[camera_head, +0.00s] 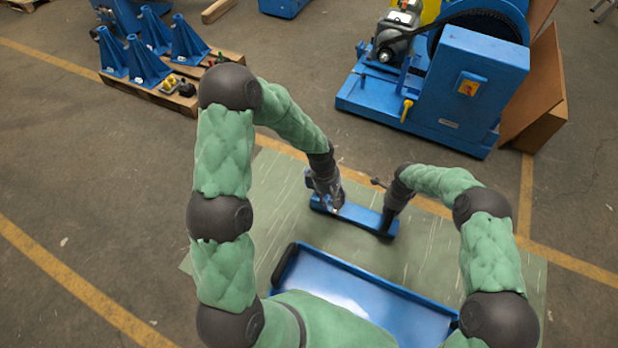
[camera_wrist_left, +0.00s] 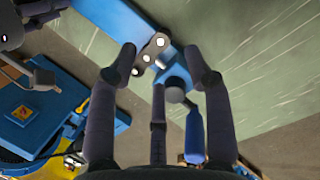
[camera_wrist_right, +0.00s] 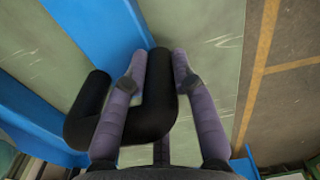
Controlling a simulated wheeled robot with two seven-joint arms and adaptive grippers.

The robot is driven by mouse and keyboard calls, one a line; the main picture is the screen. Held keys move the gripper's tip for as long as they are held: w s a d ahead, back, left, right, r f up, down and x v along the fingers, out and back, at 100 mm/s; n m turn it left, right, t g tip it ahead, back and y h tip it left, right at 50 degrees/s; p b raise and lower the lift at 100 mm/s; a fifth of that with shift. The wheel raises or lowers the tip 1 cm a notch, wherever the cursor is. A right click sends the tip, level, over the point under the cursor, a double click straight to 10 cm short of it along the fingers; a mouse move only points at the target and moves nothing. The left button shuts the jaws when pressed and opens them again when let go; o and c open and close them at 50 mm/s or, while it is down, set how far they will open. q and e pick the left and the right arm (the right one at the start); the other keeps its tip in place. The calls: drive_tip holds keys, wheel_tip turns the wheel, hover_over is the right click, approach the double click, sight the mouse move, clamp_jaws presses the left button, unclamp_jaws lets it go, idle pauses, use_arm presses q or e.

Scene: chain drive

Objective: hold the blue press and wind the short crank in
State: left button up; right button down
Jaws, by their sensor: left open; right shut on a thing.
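The blue press (camera_head: 352,211) lies on the green mat as a long bar; its blue body also shows in the left wrist view (camera_wrist_left: 112,22). Silver chain links (camera_wrist_left: 147,56) sit at its end. Beside them are a dark round knob (camera_wrist_left: 175,94) and a blue grip (camera_wrist_left: 194,133), apparently the short crank. My left gripper (camera_head: 330,203) is open at the press's left end, its fingers spread around the links and knob. My right gripper (camera_wrist_right: 160,70) is shut on a thick black bent handle (camera_wrist_right: 85,125) at the press's right end. The fingers hide part of the handle.
A blue tray (camera_head: 360,285) lies nearer me. The green mat (camera_head: 430,255) is bare around the press. A large blue machine (camera_head: 465,90) stands behind to the right. Blue stands (camera_head: 150,60) sit on a pallet at the far left.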

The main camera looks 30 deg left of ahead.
use_arm(q)
drive_tip(key=w+a+r+n+y, duration=0.1)
drive_tip(key=a+r+n, duration=0.1)
drive_tip(key=a+r, duration=0.1)
drive_tip(key=w+a+r+n, duration=0.2)
drive_tip(key=a+r, duration=0.1)
drive_tip(key=a, duration=0.1)
drive_tip(key=w+a+r+n+y, duration=0.1)
drive_tip(key=w+a+r+n, duration=0.1)
drive_tip(key=a+r, duration=0.1)
drive_tip(key=shift+a+n+y, duration=0.3)
drive_tip(key=shift+n, duration=0.1)
wheel_tip(320, 180, down, 12)
drive_tip(key=shift+a, duration=0.1)
clamp_jaws()
